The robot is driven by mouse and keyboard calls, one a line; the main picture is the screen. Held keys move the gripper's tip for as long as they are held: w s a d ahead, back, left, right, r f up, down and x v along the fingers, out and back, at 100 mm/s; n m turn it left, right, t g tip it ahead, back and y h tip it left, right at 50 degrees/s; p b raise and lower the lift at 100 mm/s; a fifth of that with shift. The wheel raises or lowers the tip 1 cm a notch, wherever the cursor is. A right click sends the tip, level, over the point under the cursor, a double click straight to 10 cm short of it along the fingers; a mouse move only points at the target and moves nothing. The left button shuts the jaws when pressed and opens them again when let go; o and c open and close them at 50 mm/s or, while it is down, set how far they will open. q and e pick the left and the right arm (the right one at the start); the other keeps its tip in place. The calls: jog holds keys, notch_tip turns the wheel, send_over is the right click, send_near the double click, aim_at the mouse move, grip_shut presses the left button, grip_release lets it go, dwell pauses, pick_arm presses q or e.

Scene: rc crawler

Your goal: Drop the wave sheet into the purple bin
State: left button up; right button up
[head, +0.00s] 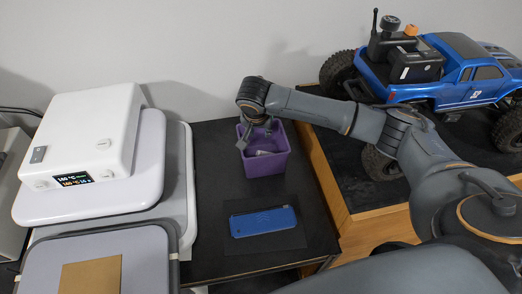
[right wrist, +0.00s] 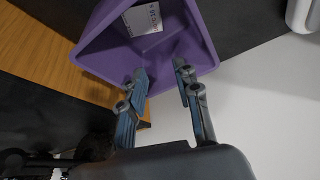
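The purple bin (head: 265,166) stands on the dark table at its back right. My right gripper (head: 246,138) is over the bin's left rim in the head view. In the right wrist view its fingers (right wrist: 160,72) are apart with nothing between them, and they reach over the purple bin (right wrist: 97,55). A small white piece with print (right wrist: 143,18) shows inside the bin; I cannot tell for sure that it is the wave sheet. A tan square sheet (head: 90,276) lies on the grey plate at front left. My left gripper is not in view.
A blue flat device (head: 263,221) lies on a black mat in front of the bin. A white heating unit (head: 85,140) stands on the left. A blue crawler truck (head: 455,85) stands on a wood-edged platform (head: 327,180) to the right.

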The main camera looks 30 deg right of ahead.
jog(key=v, duration=1.2)
jog(key=shift+w, duration=0.1)
